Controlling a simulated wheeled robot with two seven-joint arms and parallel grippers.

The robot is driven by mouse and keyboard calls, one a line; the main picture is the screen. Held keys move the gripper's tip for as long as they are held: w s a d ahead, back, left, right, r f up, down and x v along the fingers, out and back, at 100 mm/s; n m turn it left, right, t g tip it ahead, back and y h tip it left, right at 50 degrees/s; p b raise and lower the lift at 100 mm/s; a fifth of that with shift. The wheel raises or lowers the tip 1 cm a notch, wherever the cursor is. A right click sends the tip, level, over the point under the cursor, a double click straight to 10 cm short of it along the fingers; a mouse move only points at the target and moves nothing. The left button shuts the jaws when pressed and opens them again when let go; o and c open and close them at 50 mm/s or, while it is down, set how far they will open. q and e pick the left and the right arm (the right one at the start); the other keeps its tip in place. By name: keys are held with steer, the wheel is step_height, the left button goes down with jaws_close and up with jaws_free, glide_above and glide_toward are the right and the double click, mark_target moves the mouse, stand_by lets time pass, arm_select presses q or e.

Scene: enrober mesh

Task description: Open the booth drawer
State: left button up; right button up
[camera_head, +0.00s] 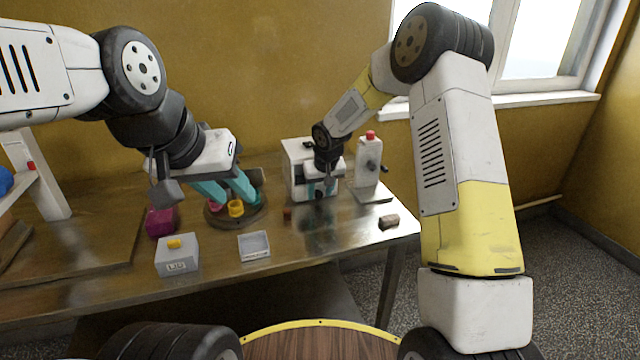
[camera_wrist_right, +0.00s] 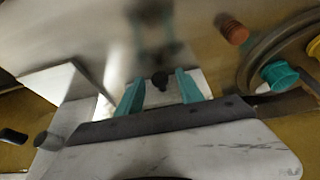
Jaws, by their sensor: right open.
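The booth (camera_head: 297,150) is a white box with a dark front opening at the back of the metal table. My right gripper (camera_head: 321,190) is at its front and covers part of it. In the right wrist view, the teal fingers of my right gripper (camera_wrist_right: 159,92) are apart, with a small dark knob (camera_wrist_right: 160,80) between them against a pale panel. I cannot tell whether a finger touches the knob, and the drawer's outline is not clear. My left gripper (camera_head: 235,194) is open above the round tray, away from the booth.
The round tray (camera_head: 262,212) holds a yellow cup (camera_head: 236,208) and a pink one. Right of the booth are a white stand (camera_head: 368,160) with a red knob and a brown block (camera_head: 389,222).

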jaws_close()
stand_by(1.4)
